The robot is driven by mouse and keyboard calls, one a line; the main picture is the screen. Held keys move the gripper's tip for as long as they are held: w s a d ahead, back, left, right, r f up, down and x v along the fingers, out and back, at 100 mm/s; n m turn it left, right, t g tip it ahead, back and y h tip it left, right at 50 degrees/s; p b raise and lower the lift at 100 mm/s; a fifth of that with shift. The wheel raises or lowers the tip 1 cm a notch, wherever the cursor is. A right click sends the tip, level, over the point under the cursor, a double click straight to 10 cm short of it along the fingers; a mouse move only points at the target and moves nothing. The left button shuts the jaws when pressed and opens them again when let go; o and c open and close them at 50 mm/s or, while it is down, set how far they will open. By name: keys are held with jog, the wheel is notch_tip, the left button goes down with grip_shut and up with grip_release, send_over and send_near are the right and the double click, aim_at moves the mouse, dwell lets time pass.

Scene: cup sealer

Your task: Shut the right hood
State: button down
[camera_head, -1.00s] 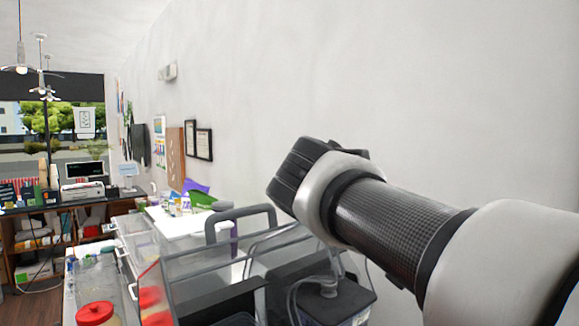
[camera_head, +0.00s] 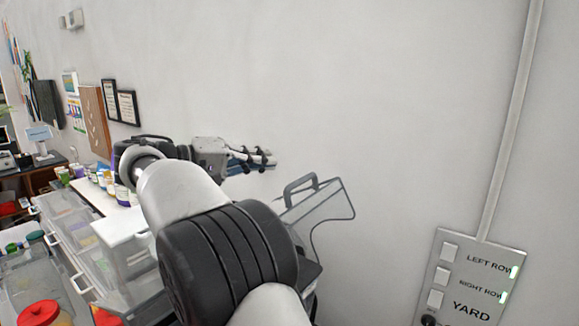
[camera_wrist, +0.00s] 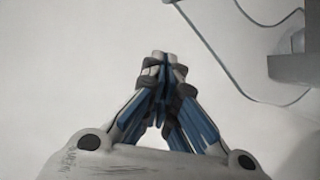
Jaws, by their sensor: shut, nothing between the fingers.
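A clear hood (camera_head: 325,212) with a dark grey rim and a grey handle (camera_head: 300,185) stands raised near the wall in the head view. It is the only hood I can make out, and my arm hides much of the machine below it. My gripper (camera_head: 270,158) is shut and empty, up and to the left of the handle, apart from it in the picture. In the wrist view my gripper (camera_wrist: 163,58) has its fingertips together against a pale background. A thin curved grey rim (camera_wrist: 225,70), probably the hood's, runs to the right of the fingers.
Clear drawers (camera_head: 80,235) and a white counter (camera_head: 112,218) with several small jars stand at the left. A red-lidded container (camera_head: 45,314) is at the lower left. A switch panel (camera_head: 465,285) is on the wall at the right.

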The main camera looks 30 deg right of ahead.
jog(key=s+d, duration=0.1)
jog(key=d, duration=0.1)
jog(key=s+d+f, duration=0.1)
jog(key=d, duration=0.1)
jog(key=s+d, duration=0.1)
jog(key=d, duration=0.1)
jog(key=shift+d+f+p, duration=0.1)
jog(key=shift+f+p, duration=0.3)
jog(key=shift+s+f, duration=0.1)
jog(key=shift+s, duration=0.25)
jog(key=shift+s+f, duration=0.1)
jog(key=shift+s, duration=0.05)
jog(key=shift+d+f, duration=0.1)
